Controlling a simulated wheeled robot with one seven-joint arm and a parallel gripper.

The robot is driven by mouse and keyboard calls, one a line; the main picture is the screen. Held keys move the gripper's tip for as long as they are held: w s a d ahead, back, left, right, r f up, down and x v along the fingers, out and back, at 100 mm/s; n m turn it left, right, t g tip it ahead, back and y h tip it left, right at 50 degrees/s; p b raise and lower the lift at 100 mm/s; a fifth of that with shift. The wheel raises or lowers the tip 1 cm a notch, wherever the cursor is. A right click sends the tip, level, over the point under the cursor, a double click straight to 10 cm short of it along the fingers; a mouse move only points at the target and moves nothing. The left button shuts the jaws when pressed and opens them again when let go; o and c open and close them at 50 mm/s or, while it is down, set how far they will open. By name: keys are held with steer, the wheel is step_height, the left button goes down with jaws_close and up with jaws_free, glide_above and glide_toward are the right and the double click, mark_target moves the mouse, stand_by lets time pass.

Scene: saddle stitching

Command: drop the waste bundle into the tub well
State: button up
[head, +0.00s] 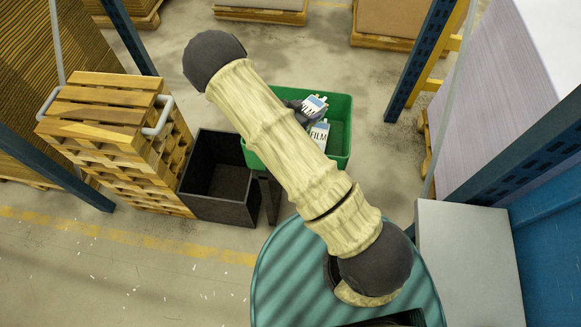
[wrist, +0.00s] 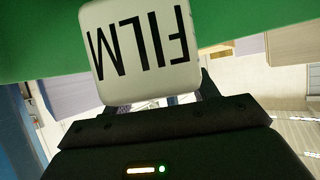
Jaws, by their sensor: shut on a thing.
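A white waste bundle marked FILM (wrist: 145,50) is between the fingers of my gripper (wrist: 150,100) in the wrist view. My gripper is shut on it, and the label reads upside down there. In the head view my arm hides most of the gripper; a dark part of it shows beside the upper FILM bundle (head: 314,104), which appears to be the held one. This bundle is over the green tub (head: 339,108). A second FILM bundle (head: 319,134) is lower, within the tub's outline. I cannot tell how high the held bundle is above the tub floor.
An empty black bin (head: 220,178) stands left of the tub, beside a stack of wooden pallets (head: 110,110). A teal ribbed round surface (head: 290,275) is at the bottom, with a grey box (head: 465,260) to its right. Blue rack posts (head: 420,60) stand around. Open floor lies at lower left.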

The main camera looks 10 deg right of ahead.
steer(key=o, duration=1.1)
steer(key=b+v, duration=0.1)
steer(key=v, duration=1.6)
steer(key=shift+s+a+r, duration=0.1)
steer(key=shift+a, duration=0.1)
